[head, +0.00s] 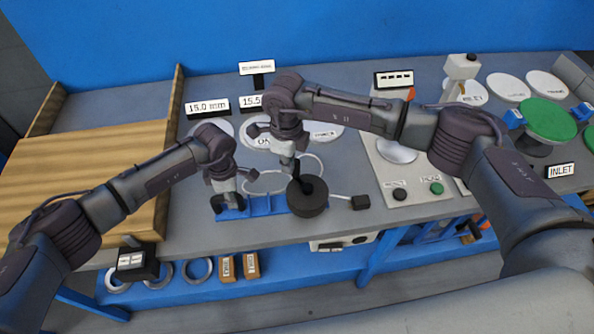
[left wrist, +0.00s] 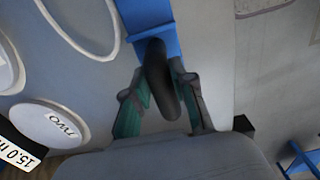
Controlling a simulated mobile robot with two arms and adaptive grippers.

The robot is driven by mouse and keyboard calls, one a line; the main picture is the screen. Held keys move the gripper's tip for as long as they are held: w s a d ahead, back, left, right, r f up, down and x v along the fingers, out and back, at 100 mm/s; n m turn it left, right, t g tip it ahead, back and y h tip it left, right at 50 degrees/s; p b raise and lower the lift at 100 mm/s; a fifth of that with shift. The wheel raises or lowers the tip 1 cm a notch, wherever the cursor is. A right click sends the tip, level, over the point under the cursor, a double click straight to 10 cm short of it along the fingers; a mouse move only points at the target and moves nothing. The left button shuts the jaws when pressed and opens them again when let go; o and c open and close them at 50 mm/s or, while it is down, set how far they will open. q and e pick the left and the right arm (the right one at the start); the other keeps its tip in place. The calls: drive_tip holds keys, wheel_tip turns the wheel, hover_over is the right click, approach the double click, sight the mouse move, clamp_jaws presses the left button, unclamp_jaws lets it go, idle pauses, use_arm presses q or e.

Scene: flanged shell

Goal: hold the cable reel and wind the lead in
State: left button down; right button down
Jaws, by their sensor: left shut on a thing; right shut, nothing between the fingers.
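The black cable reel (head: 307,199) sits at the bench's front, with an upright post at its centre. A pale lead (head: 268,182) curls in loops behind and left of it. A black plug-like block (head: 360,202) lies to its right on a thin pale line. My left gripper (head: 228,201) is low over a blue bracket (head: 262,204) left of the reel. In the left wrist view it is shut on a dark rounded piece (left wrist: 160,75); whether this belongs to the reel is unclear. My right gripper (head: 289,166) is shut and empty, just above the reel's post; contact is unclear.
White labelled discs (head: 262,136) and a 15.0 mm sign (head: 207,107) stand behind. A panel with buttons (head: 400,193) is to the right, a green disc (head: 548,118) beyond. A wooden tray (head: 85,170) is at left. Rings (head: 198,269) and brown blocks (head: 251,266) lie on the lower shelf.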

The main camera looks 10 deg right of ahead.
drive_tip(key=shift+f, duration=1.95)
drive_tip(key=shift+w, duration=0.1)
